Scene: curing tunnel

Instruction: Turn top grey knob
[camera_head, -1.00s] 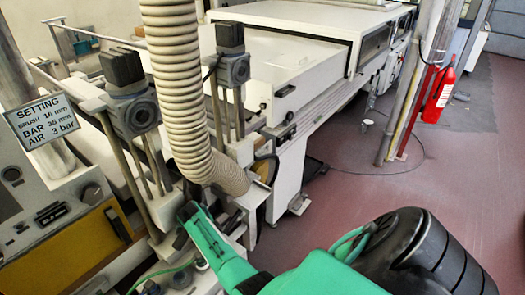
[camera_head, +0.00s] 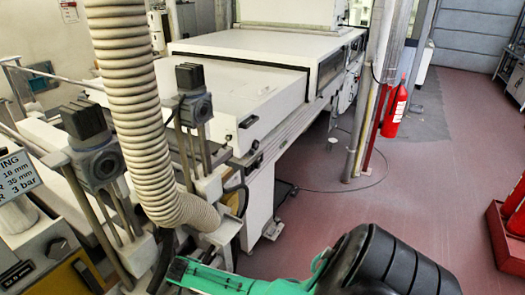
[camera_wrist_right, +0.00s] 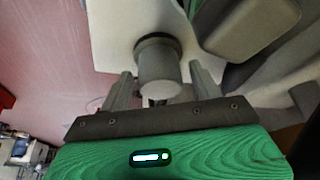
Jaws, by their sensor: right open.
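A round grey knob (camera_wrist_right: 158,72) stands out from a pale panel in the right wrist view. A wider grey collar is behind it. My right gripper (camera_wrist_right: 161,76) is open, with one finger on each side of the knob and a visible gap on both sides. In the head view the green end of my right arm (camera_head: 215,277) reaches in low, beside the ribbed hose; its fingertips cannot be made out there. Whether this knob shows in the head view, I cannot tell. My left gripper is not in view.
A thick ribbed hose (camera_head: 130,95) hangs close to my right arm. Two posts carry grey blocks with dark tops (camera_head: 190,78). A rounded grey housing (camera_wrist_right: 250,25) is near the knob. A fire extinguisher (camera_head: 395,108) hangs by a post.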

